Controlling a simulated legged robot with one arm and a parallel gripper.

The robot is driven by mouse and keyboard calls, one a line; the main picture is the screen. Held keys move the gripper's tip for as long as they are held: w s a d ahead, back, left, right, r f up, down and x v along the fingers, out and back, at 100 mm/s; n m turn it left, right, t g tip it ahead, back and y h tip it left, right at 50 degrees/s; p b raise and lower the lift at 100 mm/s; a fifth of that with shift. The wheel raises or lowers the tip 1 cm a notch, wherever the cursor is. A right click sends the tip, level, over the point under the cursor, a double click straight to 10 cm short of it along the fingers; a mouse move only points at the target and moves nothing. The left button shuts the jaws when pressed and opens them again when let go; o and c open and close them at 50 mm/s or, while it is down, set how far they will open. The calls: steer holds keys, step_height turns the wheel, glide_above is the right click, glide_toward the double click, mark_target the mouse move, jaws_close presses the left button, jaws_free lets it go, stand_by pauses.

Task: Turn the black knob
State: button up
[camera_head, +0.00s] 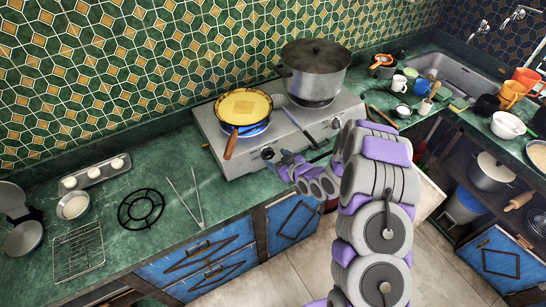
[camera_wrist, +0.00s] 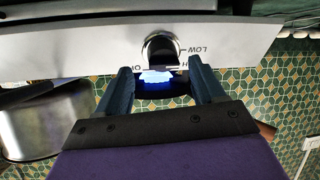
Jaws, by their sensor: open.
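The gas hotplate (camera_head: 240,165) stands on the green counter, with two knobs on its front face. The left black knob (camera_head: 267,153) is just left of my gripper (camera_head: 282,157). The right knob (camera_head: 336,123) is farther along the panel. In the wrist view, a black knob (camera_wrist: 160,47) with a shiny rim sits on the silver panel, among upside-down markings including "LOW". My gripper (camera_wrist: 160,68) is open, its two fingers apart on either side of the line to the knob. Their tips appear just short of it; contact is not clear. A blue-white glow shows between the fingers.
A pan (camera_head: 243,107) with yellow contents sits on the left burner, its wooden handle (camera_head: 230,144) overhanging the front. A large pot (camera_head: 315,72) covers the right burner. A slotted utensil (camera_head: 290,110) lies between them. Tongs (camera_head: 187,204) lie left of the hotplate.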

mark_target(270, 156)
steer(key=x, duration=0.4)
steer(key=shift+s+a, duration=0.2)
steer(key=shift+d, duration=0.35)
steer(key=shift+a, duration=0.3)
steer(key=c, duration=1)
steer(key=shift+m, duration=0.4)
steer(key=m, duration=0.4)
steer(key=shift+t+h+p, duration=0.3)
steer(key=shift+t, duration=0.1)
steer(key=shift+s+f+m+t+h+b, duration=0.1)
steer(key=shift+m+t+h+b, duration=0.1)
steer(key=shift+m, duration=1)
steer(key=shift+s+m+t+h+b, duration=0.1)
steer(key=shift+m+h, duration=0.1)
steer(key=shift+m, duration=1)
